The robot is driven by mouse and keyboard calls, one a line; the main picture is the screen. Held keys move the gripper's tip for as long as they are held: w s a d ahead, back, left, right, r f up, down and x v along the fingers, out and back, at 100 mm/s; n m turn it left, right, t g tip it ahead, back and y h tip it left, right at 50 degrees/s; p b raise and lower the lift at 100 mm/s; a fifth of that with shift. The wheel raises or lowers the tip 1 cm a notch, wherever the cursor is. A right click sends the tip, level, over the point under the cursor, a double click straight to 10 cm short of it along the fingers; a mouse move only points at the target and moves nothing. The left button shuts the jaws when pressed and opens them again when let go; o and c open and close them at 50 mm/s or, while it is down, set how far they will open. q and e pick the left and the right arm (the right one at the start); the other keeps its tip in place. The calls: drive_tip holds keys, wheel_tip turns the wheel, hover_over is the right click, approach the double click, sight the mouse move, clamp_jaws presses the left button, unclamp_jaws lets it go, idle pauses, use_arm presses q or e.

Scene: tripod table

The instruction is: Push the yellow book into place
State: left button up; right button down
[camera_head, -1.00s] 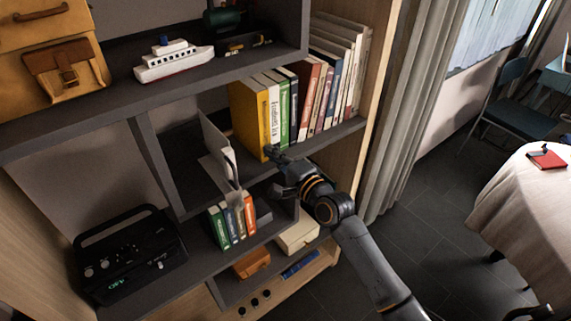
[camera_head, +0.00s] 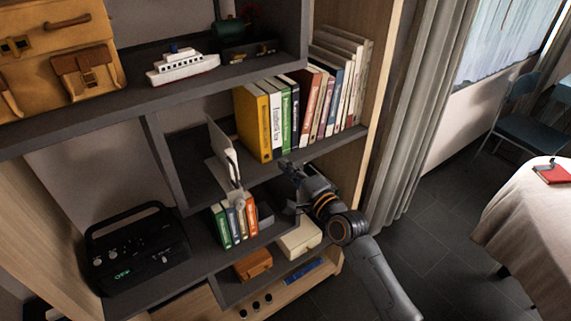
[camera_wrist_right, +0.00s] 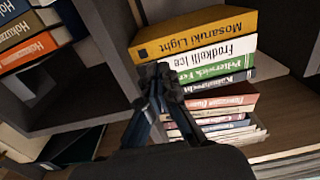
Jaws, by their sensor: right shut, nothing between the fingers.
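The yellow book (camera_head: 254,125) stands upright at the left end of the book row on the middle shelf. Its spine looks about level with the white book (camera_head: 275,122) beside it. In the right wrist view the yellow book (camera_wrist_right: 195,34) shows its lettered spine, with the white book (camera_wrist_right: 205,52) against it. My right gripper (camera_head: 285,165) is shut and empty, just in front of the shelf edge below the row. In the wrist view the gripper (camera_wrist_right: 165,72) stands before the spines, apparently apart from them. My left gripper is out of view.
A white panel-like object (camera_head: 222,150) stands left of the yellow book, with shelf space between. A toy ship (camera_head: 182,66) is on the shelf above. Small books (camera_head: 235,220) and a black radio (camera_head: 135,248) are lower down. A curtain (camera_head: 425,110) hangs at right.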

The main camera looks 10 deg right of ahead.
drive_tip(key=b+v, duration=0.2)
drive_tip(key=v, duration=0.5)
wheel_tip(320, 180, down, 23)
drive_tip(key=s+d+n+g+h, duration=0.2)
drive_tip(key=d+n+g+h, duration=0.1)
drive_tip(key=g, duration=0.1)
drive_tip(key=s+d+f+n+g+h, duration=0.1)
drive_tip(key=s+f+n+g, duration=0.1)
drive_tip(key=s+f, duration=0.45)
drive_tip(key=s+f+n+g, duration=0.2)
drive_tip(key=s+f, duration=0.1)
drive_tip(key=f, duration=0.7)
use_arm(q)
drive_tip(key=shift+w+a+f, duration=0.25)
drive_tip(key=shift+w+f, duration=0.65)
use_arm(e)
drive_tip(key=s+f+n+g, duration=0.2)
drive_tip(key=s+f, duration=0.5)
drive_tip(key=s, duration=0.5)
drive_tip(key=s+d+f+n+g+h, duration=0.1)
drive_tip(key=s+f+n+g, duration=0.2)
drive_tip(key=s+f, duration=0.4)
drive_tip(key=s+f+n+g+h, duration=0.1)
drive_tip(key=s+f+n+g, duration=0.2)
drive_tip(key=s+f, duration=0.4)
drive_tip(key=s+n, duration=0.1)
drive_tip(key=s, duration=0.8)
drive_tip(key=shift+s+d+f+n, duration=0.15)
drive_tip(key=shift+s+d+n, duration=0.15)
drive_tip(key=shift+s, duration=0.1)
